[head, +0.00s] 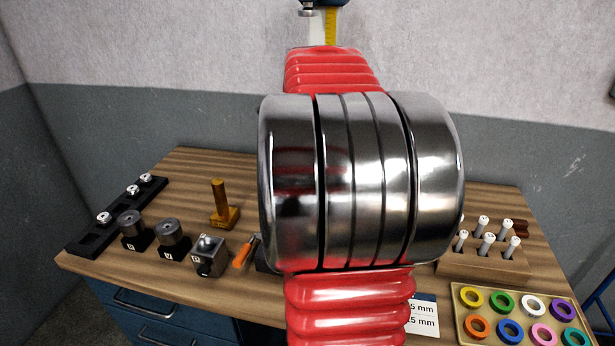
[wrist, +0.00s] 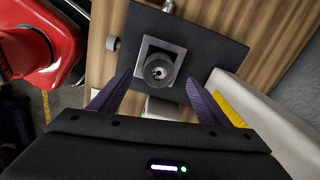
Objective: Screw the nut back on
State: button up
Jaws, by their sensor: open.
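My gripper (wrist: 157,88) is open and empty in the wrist view, its two purple fingers spread apart. Beyond the fingertips, between them in the picture, is a round dark grey piece (wrist: 153,82) with a hollow, shiny centre. It sits on a square grey block (wrist: 178,52) on a dark plate (wrist: 215,50). I cannot tell whether this round piece is the nut, or whether the fingers are level with it. In the head view, small silver pieces (head: 103,217) sit along a black rack (head: 85,238) at the left. My arm hides the bench's middle there.
On the wooden bench (head: 165,271) stand two dark round pieces (head: 168,232), a metal block (head: 210,258), a brass-coloured stand (head: 222,215) and an orange handle (head: 244,256). At right are a peg block (head: 480,268) and a ring tray (head: 459,300). A yellow-marked strip (wrist: 230,108) lies near the right finger.

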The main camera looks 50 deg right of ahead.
jog(key=shift+f, duration=3.2)
jog(key=shift+c, duration=0.4)
jog(key=c, duration=1.2)
jog(key=shift+o, duration=0.2)
jog(key=shift+m, duration=0.3)
jog(key=m, duration=0.8)
jog(key=shift+r+m, duration=0.1)
jog(key=shift+m, duration=0.3)
